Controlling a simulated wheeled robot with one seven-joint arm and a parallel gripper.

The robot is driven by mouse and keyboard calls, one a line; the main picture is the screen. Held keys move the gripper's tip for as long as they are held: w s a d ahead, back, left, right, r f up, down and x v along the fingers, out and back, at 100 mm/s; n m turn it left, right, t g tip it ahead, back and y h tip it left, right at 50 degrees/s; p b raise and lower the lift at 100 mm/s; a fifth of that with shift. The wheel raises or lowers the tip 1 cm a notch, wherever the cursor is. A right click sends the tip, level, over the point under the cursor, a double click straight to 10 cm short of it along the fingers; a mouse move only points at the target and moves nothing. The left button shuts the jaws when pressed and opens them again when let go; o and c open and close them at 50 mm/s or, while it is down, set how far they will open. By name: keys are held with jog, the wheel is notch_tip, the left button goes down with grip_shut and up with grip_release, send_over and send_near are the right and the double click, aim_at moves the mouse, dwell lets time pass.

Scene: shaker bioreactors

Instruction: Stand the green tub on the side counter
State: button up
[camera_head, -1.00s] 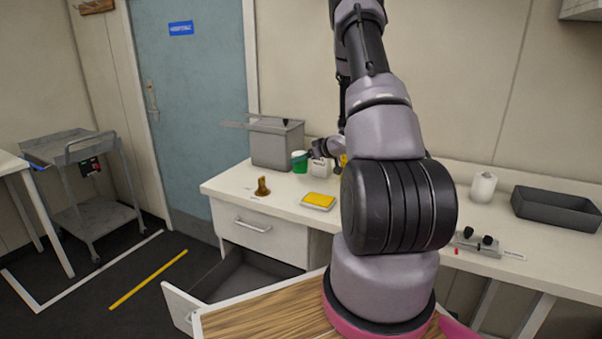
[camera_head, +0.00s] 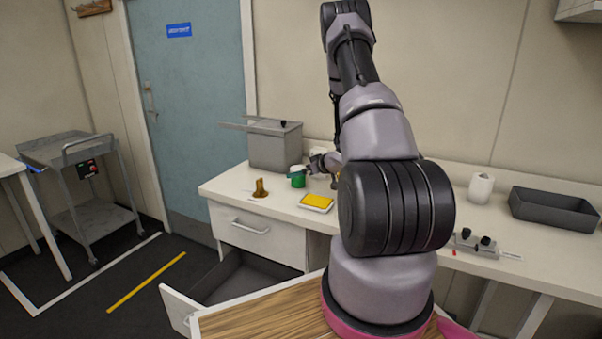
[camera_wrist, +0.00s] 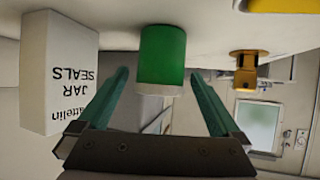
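The green tub (camera_head: 298,181), with a white lid, stands upright on the long white counter (camera_head: 235,189) near the grey bin. In the wrist view, which is upside down, the tub (camera_wrist: 162,55) lies between the two teal fingers of my gripper (camera_wrist: 160,78). The fingers are spread, with a visible gap on each side of the tub. In the head view my gripper (camera_head: 309,170) is right beside the tub and partly overlaps it. A white table (camera_head: 12,163) is cut off at the far left; I cannot tell which surface is called the side counter.
A white "JAR SEALS" box (camera_wrist: 62,70) stands close beside the tub. A grey lidded bin (camera_head: 274,148), a brown clip-like object (camera_head: 260,188) and a yellow-topped pad (camera_head: 316,202) are nearby. A drawer (camera_head: 240,279) hangs open below. A steel trolley (camera_head: 75,150) stands left.

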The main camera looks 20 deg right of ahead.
jog(key=shift+r, duration=0.2)
jog(key=v, duration=1.1)
notch_tip(320, 180, up, 22)
jog(key=s+a+m+g+h, duration=0.1)
jog(key=s+a+m+h, duration=0.2)
jog(key=m+h, duration=0.3)
jog(key=s+a+r+m+g+y, duration=0.1)
jog(key=s+a+r, duration=0.3)
jog(key=s+a, duration=0.5)
jog(key=s+a+r+m+g+y, duration=0.1)
jog(key=s+a+r+g+y, duration=0.1)
jog(key=s+a, duration=0.8)
jog(key=s+r+y, duration=0.1)
jog(key=s+r, duration=0.1)
jog(key=s, duration=0.3)
jog(key=shift+a+r, duration=0.3)
